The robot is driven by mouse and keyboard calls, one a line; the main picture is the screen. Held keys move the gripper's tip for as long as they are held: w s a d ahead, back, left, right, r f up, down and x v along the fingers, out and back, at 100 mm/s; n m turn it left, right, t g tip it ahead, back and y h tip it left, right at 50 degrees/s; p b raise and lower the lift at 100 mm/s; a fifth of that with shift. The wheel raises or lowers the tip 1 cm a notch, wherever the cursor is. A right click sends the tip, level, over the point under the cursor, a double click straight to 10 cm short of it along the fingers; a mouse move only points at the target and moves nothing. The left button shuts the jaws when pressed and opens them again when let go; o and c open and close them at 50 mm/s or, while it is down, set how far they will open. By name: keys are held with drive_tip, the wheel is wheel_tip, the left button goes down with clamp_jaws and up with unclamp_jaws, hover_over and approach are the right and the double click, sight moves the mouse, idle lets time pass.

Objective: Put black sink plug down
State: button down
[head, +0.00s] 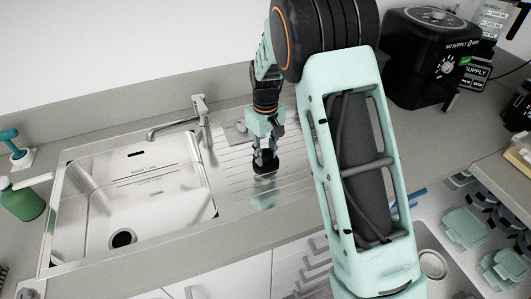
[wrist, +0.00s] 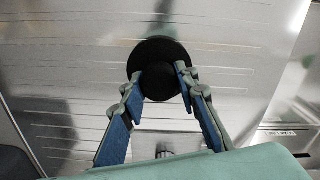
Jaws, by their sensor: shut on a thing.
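The black sink plug (wrist: 159,57) is a round dark disc with a raised black part between my fingertips. In the head view the plug (head: 265,163) shows below my fingers, over the ribbed metal drainboard (head: 232,171) to the right of the basin. My gripper (wrist: 160,78) is shut on the plug's raised part; in the head view my gripper (head: 265,148) points down over the drainboard. I cannot tell whether the plug touches the drainboard or hangs just above it.
The sink basin (head: 180,205) with its dark drain hole is left of the drainboard. A tap (head: 199,110) stands behind. A green bottle (head: 22,204) is at far left, a black appliance (head: 424,60) at back right. The drainboard around the plug is mostly clear.

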sight(265, 152)
drive_tip(key=c, duration=1.5)
unclamp_jaws()
drive_tip(key=shift+f, duration=0.1)
wheel_tip(265, 152, up, 12)
drive_tip(key=shift+r+b, duration=0.2)
drive_tip(key=shift+b, duration=0.1)
